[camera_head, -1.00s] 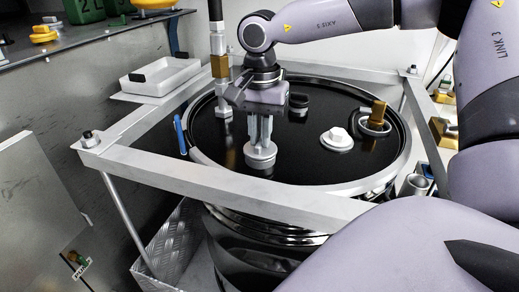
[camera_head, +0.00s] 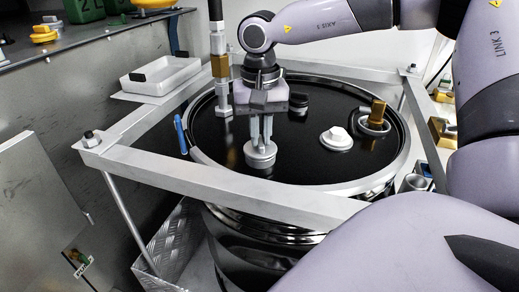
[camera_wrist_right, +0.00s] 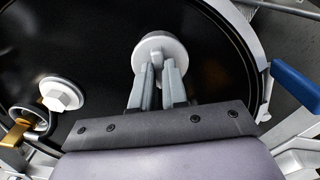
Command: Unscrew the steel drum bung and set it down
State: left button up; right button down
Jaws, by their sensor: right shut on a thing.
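The steel bung (camera_head: 261,155), a round light-grey disc with a raised grip, is at the near part of the black drum lid (camera_head: 300,170). My right gripper (camera_head: 261,139) points down from above, its fingers shut on the bung's raised grip. The wrist view shows the fingers (camera_wrist_right: 159,75) closed around the grip, with the disc of the bung (camera_wrist_right: 166,45) beyond them. I cannot tell whether the bung sits in its hole or just above the lid. My left gripper is not in view.
A white hex plug (camera_head: 336,138), a brass fitting (camera_head: 377,112) and a black cap (camera_head: 298,103) are on the lid. A pipe (camera_head: 220,68) stands at its left. A metal frame (camera_head: 220,183) surrounds the drum. An open white tray (camera_head: 160,77) lies at the back left.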

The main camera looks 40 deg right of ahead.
jog(key=n, duration=0.4)
jog(key=shift+w+r, duration=0.1)
jog(key=shift+n, duration=0.3)
jog(key=n+p, duration=0.1)
jog(key=n, duration=0.3)
jog(key=c, duration=1.1)
grip_release()
jog(key=shift+r+p, duration=1.05)
jog(key=shift+r, duration=0.35)
